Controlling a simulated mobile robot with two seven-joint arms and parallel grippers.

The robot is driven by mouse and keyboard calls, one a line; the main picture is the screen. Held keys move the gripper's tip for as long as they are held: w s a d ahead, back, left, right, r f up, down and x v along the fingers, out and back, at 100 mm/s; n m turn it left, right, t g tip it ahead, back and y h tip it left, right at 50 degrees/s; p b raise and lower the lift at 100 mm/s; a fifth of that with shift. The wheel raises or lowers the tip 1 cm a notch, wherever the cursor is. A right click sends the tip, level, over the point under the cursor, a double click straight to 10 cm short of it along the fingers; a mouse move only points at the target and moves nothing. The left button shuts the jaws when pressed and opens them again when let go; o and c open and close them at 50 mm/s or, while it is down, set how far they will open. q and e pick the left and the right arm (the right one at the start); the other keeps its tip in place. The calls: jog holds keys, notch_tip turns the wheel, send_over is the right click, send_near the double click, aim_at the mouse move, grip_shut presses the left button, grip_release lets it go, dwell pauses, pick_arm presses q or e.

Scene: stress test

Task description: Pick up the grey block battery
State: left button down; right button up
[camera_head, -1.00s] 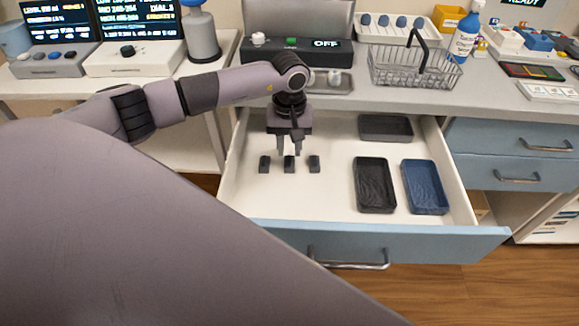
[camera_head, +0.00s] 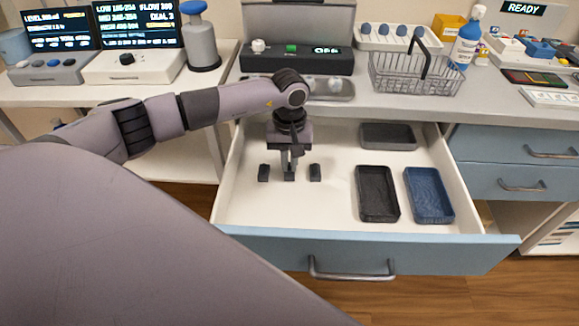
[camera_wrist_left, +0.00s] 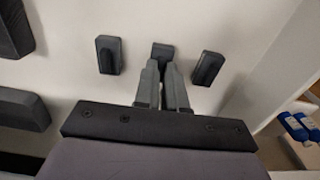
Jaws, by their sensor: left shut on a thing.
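Three small dark grey block batteries stand in a row in the open white drawer. The middle grey block battery (camera_head: 289,177) is between the fingers of my left gripper (camera_head: 290,168), which is shut on it. In the left wrist view my left gripper (camera_wrist_left: 168,82) covers part of this grey block battery (camera_wrist_left: 162,51). The left block (camera_head: 263,173) and the right block (camera_head: 315,172) stand apart on either side; they also show in the left wrist view. Whether the held block touches the drawer floor is unclear. My right gripper is not in view.
Two black trays (camera_head: 377,213) (camera_head: 376,135) and a blue tray (camera_head: 447,213) lie in the drawer's right part. The drawer front (camera_head: 420,252) with its handle is nearest. A wire basket (camera_head: 415,80) stands on the counter above.

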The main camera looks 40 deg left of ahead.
aim_at(290, 166)
pick_arm(q)
notch_tip(290, 166, up, 6)
jog(key=p, duration=0.3)
jog(key=shift+f, duration=0.1)
